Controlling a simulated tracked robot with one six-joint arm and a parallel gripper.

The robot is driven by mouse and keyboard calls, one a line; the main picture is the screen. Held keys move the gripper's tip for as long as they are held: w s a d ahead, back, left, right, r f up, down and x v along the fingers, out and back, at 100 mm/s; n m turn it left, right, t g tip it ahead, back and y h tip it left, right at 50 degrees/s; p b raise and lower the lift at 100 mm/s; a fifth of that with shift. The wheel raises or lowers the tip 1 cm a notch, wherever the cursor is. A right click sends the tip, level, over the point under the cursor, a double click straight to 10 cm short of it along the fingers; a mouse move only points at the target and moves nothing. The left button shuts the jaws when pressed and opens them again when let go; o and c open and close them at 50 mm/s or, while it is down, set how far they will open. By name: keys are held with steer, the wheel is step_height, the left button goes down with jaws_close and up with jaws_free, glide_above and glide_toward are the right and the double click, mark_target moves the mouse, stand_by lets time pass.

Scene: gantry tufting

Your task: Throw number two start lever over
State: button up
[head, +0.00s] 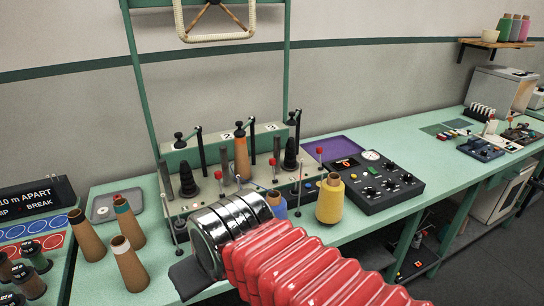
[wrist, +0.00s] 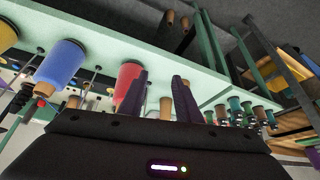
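The winder (head: 180,158) stands on the green bench with number plates 2 (head: 227,135) and 3 (head: 271,127). Three red-knobbed levers stand along its front. The middle one (head: 271,162), right of the spindle with the brown cone (head: 242,158), looks like number two. A red knob (wrist: 45,88) also shows in the wrist view; I cannot tell which lever it is. My gripper (wrist: 160,77) is open, its two dark fingers apart with nothing held between them. In the head view my wrist hides much of the gripper, low in front of the winder.
Blue (head: 277,205) and yellow (head: 330,199) yarn cones stand in front of the winder; a red cone (wrist: 128,80) shows in the wrist view. Brown cones (head: 128,262) stand at left. A black control box (head: 375,182) is at right.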

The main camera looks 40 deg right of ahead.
steer(key=shift+m+h, duration=0.3)
steer(key=shift+m, duration=0.3)
steer(key=w+d+r, duration=0.1)
steer(key=w+d, duration=0.1)
steer(key=w, duration=0.1)
steer(key=w+d+r, duration=0.2)
steer(key=w, duration=0.1)
steer(key=w+d+r, duration=0.1)
steer(key=w+d, duration=0.1)
steer(key=w, duration=0.1)
steer(key=shift+w+r, duration=0.2)
steer(key=shift+r, duration=0.15)
jaws_close()
steer(key=w+d+r+m, duration=0.1)
steer(key=w+d+r, duration=0.1)
steer(key=w+d, duration=0.75)
steer(key=w+d+f+m+h, duration=0.1)
steer(key=w+d, duration=0.3)
steer(key=d, duration=0.9)
steer(key=w+d+f+m+h, duration=0.1)
steer(key=w+d, duration=0.3)
steer(key=d, duration=0.9)
steer(key=shift+w+d+f+m+t, duration=0.2)
steer(key=shift+d+f+m+t, duration=0.2)
steer(key=shift+f, duration=0.3)
steer(key=shift+a, duration=0.1)
